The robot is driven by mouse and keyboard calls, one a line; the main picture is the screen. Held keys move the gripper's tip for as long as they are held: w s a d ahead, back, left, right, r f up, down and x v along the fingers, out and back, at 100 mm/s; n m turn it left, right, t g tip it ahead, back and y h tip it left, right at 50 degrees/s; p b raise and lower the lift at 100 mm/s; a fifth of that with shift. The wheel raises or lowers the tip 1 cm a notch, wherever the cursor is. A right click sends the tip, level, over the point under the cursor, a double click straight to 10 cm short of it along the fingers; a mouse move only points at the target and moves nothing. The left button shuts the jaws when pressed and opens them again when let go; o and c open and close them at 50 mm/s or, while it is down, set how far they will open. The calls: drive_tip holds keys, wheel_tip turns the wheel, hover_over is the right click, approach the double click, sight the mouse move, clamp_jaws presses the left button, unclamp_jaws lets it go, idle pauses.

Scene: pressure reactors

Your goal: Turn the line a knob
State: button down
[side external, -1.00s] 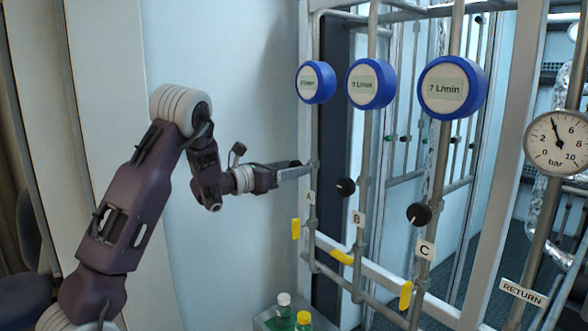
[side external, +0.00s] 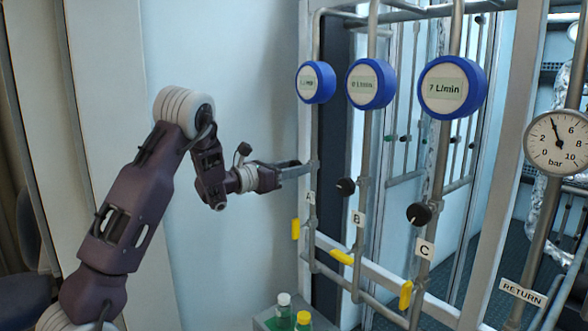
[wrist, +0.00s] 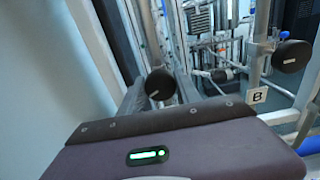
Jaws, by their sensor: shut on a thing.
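The line A knob (wrist: 160,83) is a black round knob with a pale mark, seen between my fingers in the wrist view. In the side view my fingers hide it at the line A pipe, above the A label (side external: 310,198). My gripper (side external: 298,167) reaches in from the left, about level, and is shut on this knob. It also shows in the wrist view (wrist: 160,95). The blue line A flow meter (side external: 316,82) sits above; its reading is too blurred to tell.
Line B's black knob (side external: 345,187) and line C's black knob (side external: 419,214) are to the right. Yellow valve handles (side external: 342,257) sit lower on the pipes. A pressure gauge (side external: 557,143) is at the far right. Bottles (side external: 303,321) stand below. Left of the frame is a bare wall.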

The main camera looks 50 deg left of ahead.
drive_tip(key=shift+m, duration=2.5)
drive_tip(key=c, duration=0.9)
unclamp_jaws()
drive_tip(key=shift+o, duration=0.2)
drive_tip(key=shift+s, duration=0.1)
drive_tip(key=s, duration=0.7)
drive_tip(key=shift+d, duration=0.15)
